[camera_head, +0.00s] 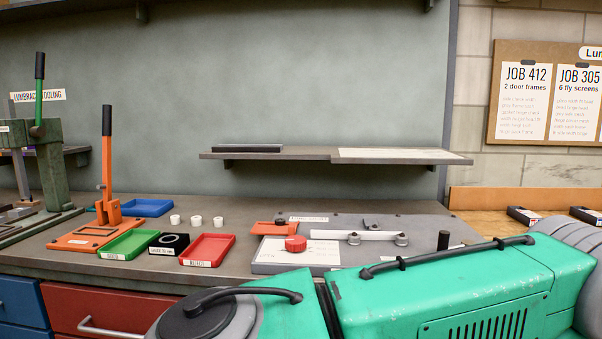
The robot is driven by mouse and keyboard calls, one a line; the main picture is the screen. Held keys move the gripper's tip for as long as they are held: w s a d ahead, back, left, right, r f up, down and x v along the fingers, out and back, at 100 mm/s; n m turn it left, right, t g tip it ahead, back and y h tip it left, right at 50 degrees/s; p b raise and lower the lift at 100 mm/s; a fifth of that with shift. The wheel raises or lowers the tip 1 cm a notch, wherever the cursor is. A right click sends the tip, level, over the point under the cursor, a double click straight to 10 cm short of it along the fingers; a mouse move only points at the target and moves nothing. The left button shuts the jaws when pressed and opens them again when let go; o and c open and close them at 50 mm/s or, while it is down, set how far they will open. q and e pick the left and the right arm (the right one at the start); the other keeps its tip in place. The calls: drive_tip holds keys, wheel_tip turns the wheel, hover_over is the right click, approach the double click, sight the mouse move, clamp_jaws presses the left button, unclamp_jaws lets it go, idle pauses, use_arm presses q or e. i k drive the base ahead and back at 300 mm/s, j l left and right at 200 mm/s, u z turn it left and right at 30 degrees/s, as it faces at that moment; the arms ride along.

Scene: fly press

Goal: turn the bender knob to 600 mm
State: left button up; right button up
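A red round knob (295,243) sits on the left part of the bender (345,222), a grey flat plate on the workbench. A pale scale strip lies by the knob, but its marks are too small to read, so the knob's setting cannot be told. A light bar (370,235) lies across the plate near two round metal posts. A black upright handle (443,240) stands at the plate's right. Part of the bender's front and right side is hidden. Neither of my grippers is in view.
Green (130,244), black (168,243) and red (208,249) trays sit left of the bender, with a blue tray (148,207) behind. An orange lever press (107,205) and a green press (45,165) stand further left. A shelf (300,154) hangs above the bench.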

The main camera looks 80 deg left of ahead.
sight(295, 243)
drive_tip(key=u, duration=0.45)
drive_tip(key=j+u, duration=0.1)
drive_tip(key=u, duration=0.75)
drive_tip(key=j+u, duration=0.1)
drive_tip(key=u, duration=0.75)
drive_tip(key=i+j+u, duration=0.35)
drive_tip(key=i+j, duration=0.2)
